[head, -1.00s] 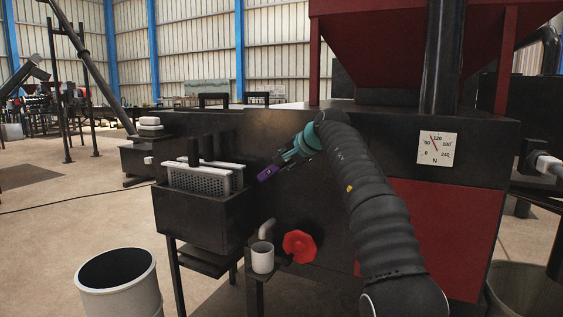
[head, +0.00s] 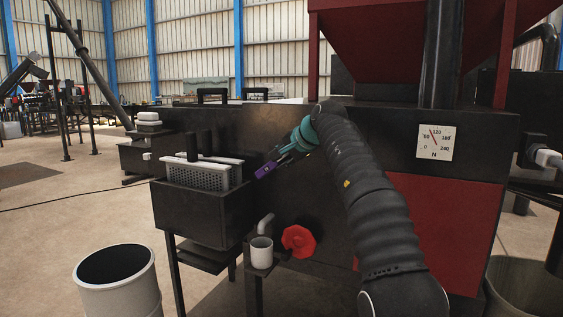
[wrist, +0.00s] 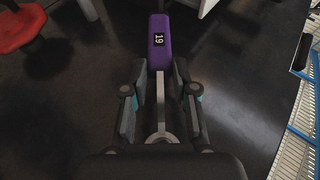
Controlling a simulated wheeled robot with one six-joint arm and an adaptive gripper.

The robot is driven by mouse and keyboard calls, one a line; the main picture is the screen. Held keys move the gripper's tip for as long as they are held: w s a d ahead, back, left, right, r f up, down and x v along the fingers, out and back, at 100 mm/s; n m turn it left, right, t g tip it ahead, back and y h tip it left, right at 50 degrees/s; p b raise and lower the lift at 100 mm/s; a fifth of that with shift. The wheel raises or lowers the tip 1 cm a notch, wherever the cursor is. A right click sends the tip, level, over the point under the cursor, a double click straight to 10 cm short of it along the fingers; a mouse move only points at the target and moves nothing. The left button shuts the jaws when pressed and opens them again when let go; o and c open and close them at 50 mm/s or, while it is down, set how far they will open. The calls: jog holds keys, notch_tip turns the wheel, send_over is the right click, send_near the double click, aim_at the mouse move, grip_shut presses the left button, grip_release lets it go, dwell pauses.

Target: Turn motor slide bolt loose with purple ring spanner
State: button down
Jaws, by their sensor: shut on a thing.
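The purple ring spanner, marked 19, shows its purple handle (head: 265,170) in the head view. In the wrist view its handle (wrist: 159,45) points away from my gripper, and its bare metal shank runs back between the fingers to a ring-like end near the palm. My gripper (wrist: 160,100) is shut on the spanner; it also shows in the head view (head: 286,157), teal and dark, in front of the black press body. The spanner is apart from any bolt I can make out. I cannot pick out the motor slide bolt in either view.
A black box with a perforated basket (head: 211,178) stands left of the spanner. A red handwheel (head: 299,241) and a grey cup (head: 261,251) are below it. A dial (head: 434,143) is on the press at right. A white bin (head: 118,285) stands front left on open floor.

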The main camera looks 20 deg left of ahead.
jog(key=shift+s, duration=0.1)
jog(key=shift+s+a+f+b, duration=0.1)
jog(key=shift+s+b, duration=0.65)
jog(key=shift+b, duration=0.05)
jog(key=shift+s+a+b, duration=0.1)
jog(key=shift+s+b, duration=1)
jog(key=shift+s, duration=0.4)
jog(key=shift+r, duration=0.2)
jog(key=p, duration=0.1)
jog(key=s+y+p, duration=0.1)
jog(key=shift+a+r+p, duration=0.25)
jog(key=shift+a+p, duration=0.05)
